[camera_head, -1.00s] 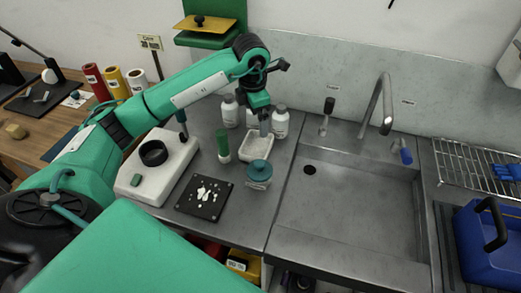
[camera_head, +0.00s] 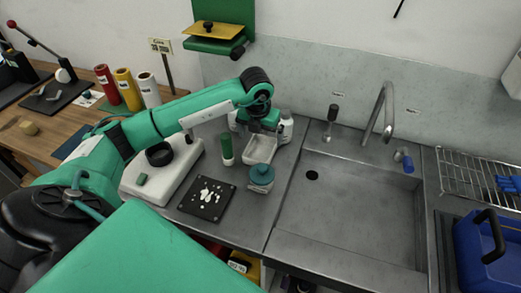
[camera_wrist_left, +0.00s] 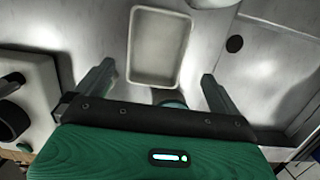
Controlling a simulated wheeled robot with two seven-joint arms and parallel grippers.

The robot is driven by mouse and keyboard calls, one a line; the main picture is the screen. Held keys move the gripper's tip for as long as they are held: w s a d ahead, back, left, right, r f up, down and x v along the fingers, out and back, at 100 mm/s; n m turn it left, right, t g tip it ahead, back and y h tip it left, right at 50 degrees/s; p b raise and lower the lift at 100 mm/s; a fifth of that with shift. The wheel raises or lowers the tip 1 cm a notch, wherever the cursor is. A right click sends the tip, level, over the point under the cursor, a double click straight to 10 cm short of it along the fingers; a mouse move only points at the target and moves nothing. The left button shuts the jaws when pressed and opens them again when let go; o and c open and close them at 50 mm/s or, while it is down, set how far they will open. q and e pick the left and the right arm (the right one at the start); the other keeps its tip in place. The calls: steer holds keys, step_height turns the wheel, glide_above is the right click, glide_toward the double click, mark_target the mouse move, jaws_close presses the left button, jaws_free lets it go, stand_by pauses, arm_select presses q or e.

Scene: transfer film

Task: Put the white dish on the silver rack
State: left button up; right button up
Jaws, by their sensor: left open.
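The white dish (camera_head: 260,150) is a small rectangular tray on the grey metal counter left of the sink. It also shows in the left wrist view (camera_wrist_left: 157,47), lying just beyond and between the finger ends. My left gripper (camera_wrist_left: 158,72) is open and empty, its two fingers set wider than the dish. In the head view the left hand hangs over the far end of the dish, and its fingers are hard to make out. The silver rack (camera_head: 452,162) is a wire rack at the right, beyond the sink. My right gripper is not in view.
A teal-lidded jar (camera_head: 261,179) stands close in front of the dish, and a green-capped bottle (camera_head: 227,150) to its left. White bottles (camera_head: 286,127) stand behind it. The sink (camera_head: 345,205) and faucet (camera_head: 384,110) lie between dish and rack. A blue bin (camera_head: 478,250) is below the rack.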

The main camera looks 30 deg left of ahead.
mark_target(261, 152)
arm_select(q)
steer(key=shift+w+f, duration=0.1)
steer(key=shift+f, duration=0.65)
steer(key=f+p, duration=0.1)
steer(key=f, duration=0.2)
steer(key=f+p, duration=0.1)
steer(key=shift+w+a+f+p, duration=0.3)
steer(key=shift+w+a+p, duration=0.05)
steer(key=shift+w+a, duration=0.05)
steer(key=shift+f, duration=0.35)
steer(key=c, duration=1)
steer(key=shift+w+r, duration=0.1)
steer(key=shift+r, duration=0.05)
